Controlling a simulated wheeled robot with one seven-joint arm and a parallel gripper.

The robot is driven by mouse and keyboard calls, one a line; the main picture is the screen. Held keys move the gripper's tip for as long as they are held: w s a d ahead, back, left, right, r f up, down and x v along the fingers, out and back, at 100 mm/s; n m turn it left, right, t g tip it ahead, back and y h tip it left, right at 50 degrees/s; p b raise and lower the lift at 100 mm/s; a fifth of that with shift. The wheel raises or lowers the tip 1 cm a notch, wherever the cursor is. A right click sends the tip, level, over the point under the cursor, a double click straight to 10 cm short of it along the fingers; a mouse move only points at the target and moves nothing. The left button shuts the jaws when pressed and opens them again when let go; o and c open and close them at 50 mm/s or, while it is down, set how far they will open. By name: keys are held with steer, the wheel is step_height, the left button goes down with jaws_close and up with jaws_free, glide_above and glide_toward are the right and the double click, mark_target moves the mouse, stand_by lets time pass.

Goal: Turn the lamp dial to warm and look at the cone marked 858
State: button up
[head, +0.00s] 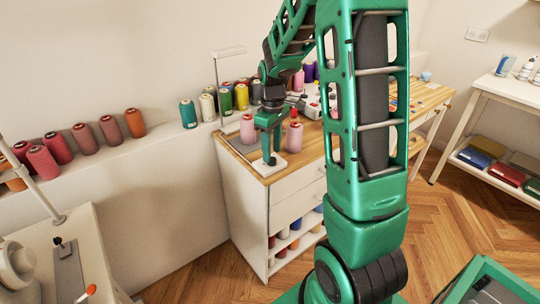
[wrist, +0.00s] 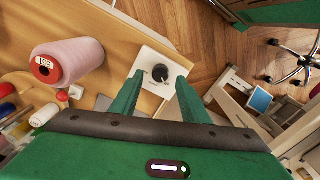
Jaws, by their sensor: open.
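The dial, a black knob (wrist: 160,73) on a white square plate, lies between and just beyond my fingertips in the wrist view. Its white plate (head: 267,169) is at the near corner of the wooden counter in the head view. My gripper (head: 269,152) is open above it, pointing down; the wrist view shows both spread fingers (wrist: 158,88) with nothing between them. A pink cone (wrist: 80,62) with a small number label lies left of the dial in the wrist view; the label seems to read 155 or similar, not clearly. No 858 is legible. A thin white lamp (head: 229,51) stands behind.
Pale pink cones (head: 248,129) and (head: 294,137) stand near my gripper on the counter (head: 310,150). Several coloured cones line the wall ledge (head: 150,140). A shelf table (head: 515,90) stands at right. Wooden floor (head: 450,215) is open between.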

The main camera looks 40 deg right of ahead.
steer(key=shift+f, duration=1.25)
steer(key=shift+c, duration=0.7)
jaws_close()
steer(key=c, duration=0.9)
jaws_free()
steer(key=shift+m, duration=0.4)
steer(key=m, duration=0.4)
steer(key=shift+d+m, duration=0.1)
steer(key=shift+m, duration=0.2)
steer(key=m, duration=0.5)
steer(key=shift+r, duration=0.1)
steer(key=shift+w+m, duration=0.1)
steer(key=shift+m, duration=0.2)
